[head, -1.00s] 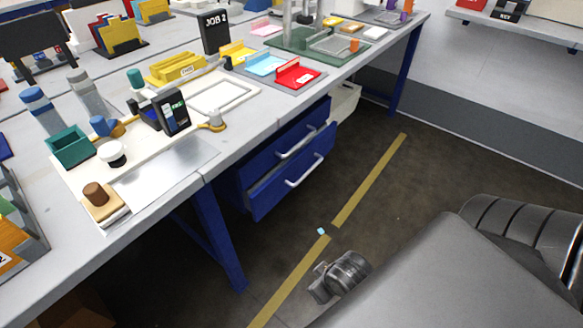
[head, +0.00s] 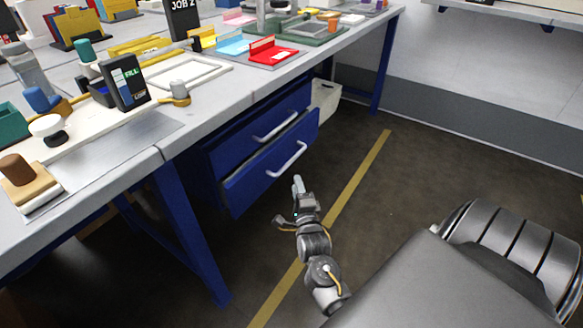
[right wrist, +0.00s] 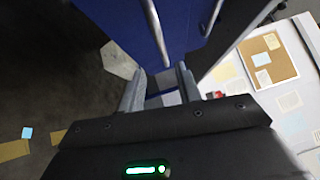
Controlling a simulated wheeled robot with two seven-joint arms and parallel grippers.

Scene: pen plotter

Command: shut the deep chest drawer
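The deep chest drawer (head: 262,172) is the lower blue drawer under the bench. It stands pulled out, with a dark gap behind its front's top edge. Its pale bar handle (head: 288,161) is on the front. The upper blue drawer (head: 250,130) sits above it with its own handle. My right gripper (head: 288,200) is open and empty, in front of and slightly below the lower drawer's handle, apart from it. In the right wrist view, my right gripper (right wrist: 160,70) has its fingers spread, with blue drawer fronts and a bar handle (right wrist: 155,32) beyond. My left gripper is out of view.
A blue bench leg (head: 190,235) stands left of the drawers. A pale bin (head: 326,98) is behind them at right. The bench top holds a red tray (head: 272,52) and other items. The floor with a yellow stripe (head: 360,180) is clear.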

